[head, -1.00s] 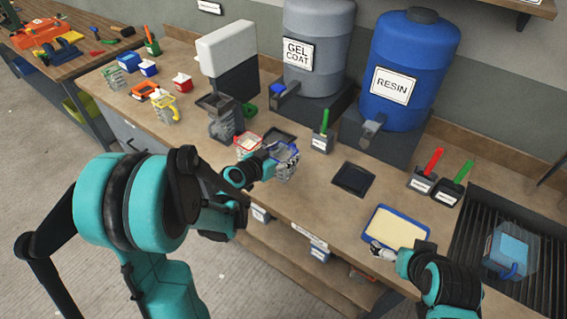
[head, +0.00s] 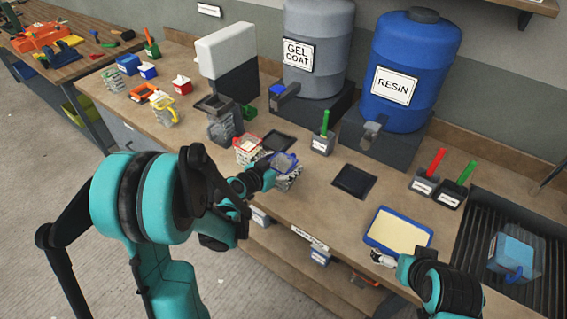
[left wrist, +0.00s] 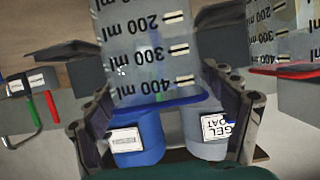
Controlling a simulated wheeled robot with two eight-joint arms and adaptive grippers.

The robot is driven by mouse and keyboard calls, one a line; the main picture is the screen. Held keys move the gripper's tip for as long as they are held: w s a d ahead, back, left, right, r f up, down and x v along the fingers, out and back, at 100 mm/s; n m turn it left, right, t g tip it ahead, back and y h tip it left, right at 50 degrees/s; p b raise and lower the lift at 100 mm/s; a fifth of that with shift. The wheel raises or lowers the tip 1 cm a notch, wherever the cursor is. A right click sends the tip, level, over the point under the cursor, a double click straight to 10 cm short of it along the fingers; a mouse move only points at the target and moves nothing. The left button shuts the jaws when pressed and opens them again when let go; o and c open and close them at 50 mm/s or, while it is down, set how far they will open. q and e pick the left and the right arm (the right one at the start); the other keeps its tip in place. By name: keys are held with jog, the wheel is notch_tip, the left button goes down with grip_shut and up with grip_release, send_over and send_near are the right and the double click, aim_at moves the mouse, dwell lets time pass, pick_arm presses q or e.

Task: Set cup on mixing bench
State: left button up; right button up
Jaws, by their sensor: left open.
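A clear measuring cup with a blue rim (head: 284,161) is on the front part of the mixing bench (head: 322,205), left of the black mat. In the left wrist view its wall with ml marks (left wrist: 152,50) fills the top middle, upside down. My left gripper (head: 282,178) is open at the cup. In the left wrist view the fingers of the left gripper (left wrist: 167,125) stand on either side of the cup's lower picture end. Whether they touch it cannot be told. My right gripper (head: 383,258) is at the near edge of a blue tray; its fingers are too small to judge.
A red-rimmed cup (head: 247,146) stands close left of the blue-rimmed one. A black mat (head: 354,181) lies to the right, and the blue tray (head: 424,252) beyond it. Gel coat (head: 318,45) and resin (head: 408,75) drums stand behind. A dark dispenser (head: 220,124) stands left.

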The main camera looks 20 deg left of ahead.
pick_arm(q)
jog(key=shift+s+a+r+p, duration=0.1)
jog(key=shift+s+r+p, duration=0.1)
jog(key=shift+r+p, duration=0.1)
jog(key=s+r+n+g+y+p, duration=0.1)
jog(key=s+r+n+g+y, duration=0.1)
jog(key=s, duration=1)
jog(key=s+r+n+g+y+p, duration=0.1)
jog(key=s+r, duration=0.4)
jog(key=s, duration=0.8)
jog(key=n+g+y, duration=0.1)
jog(key=g, duration=0.1)
jog(key=shift+g+y, duration=0.3)
jog(key=shift+g, duration=0.1)
jog(key=shift+f, duration=0.5)
